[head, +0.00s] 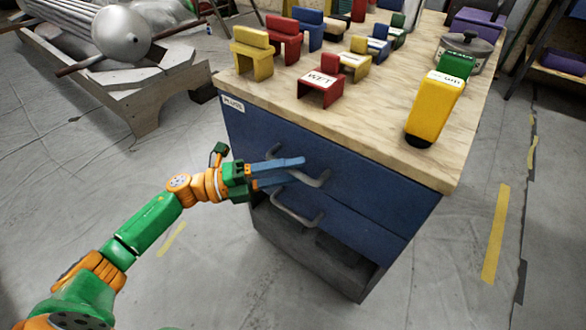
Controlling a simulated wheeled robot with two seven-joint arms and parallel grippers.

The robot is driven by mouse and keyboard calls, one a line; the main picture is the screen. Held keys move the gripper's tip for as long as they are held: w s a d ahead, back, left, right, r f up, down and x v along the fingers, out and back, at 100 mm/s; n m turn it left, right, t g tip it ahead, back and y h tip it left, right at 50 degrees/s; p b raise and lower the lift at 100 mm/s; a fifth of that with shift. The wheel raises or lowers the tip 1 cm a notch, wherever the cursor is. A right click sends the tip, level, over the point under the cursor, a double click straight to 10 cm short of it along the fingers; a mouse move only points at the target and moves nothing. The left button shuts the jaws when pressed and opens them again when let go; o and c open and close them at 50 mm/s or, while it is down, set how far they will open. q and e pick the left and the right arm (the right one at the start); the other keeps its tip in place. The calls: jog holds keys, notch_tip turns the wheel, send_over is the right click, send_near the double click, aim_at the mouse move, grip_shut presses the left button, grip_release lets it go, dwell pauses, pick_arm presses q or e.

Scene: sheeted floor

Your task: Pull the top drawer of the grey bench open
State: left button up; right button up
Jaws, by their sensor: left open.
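The bench (300,108) has a pale wooden top and a dark grey body with an open lower part. Its top drawer (345,152) has a blue front that looks flush with the bench. The top drawer's grey bar handle (318,181) is partly hidden by my left gripper (298,167). That gripper is open, with its blue fingers reaching from the left to the handle. I cannot tell whether the fingers touch the bar or lie on both sides of it. A second blue drawer with its own handle (298,219) is below. My right gripper is not in view.
A grey pot (466,50) stands behind. A low rack (150,80) is at the upper left. Floor in front is clear.

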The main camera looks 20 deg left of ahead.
pick_arm(q)
grip_shut()
dwell(1.4)
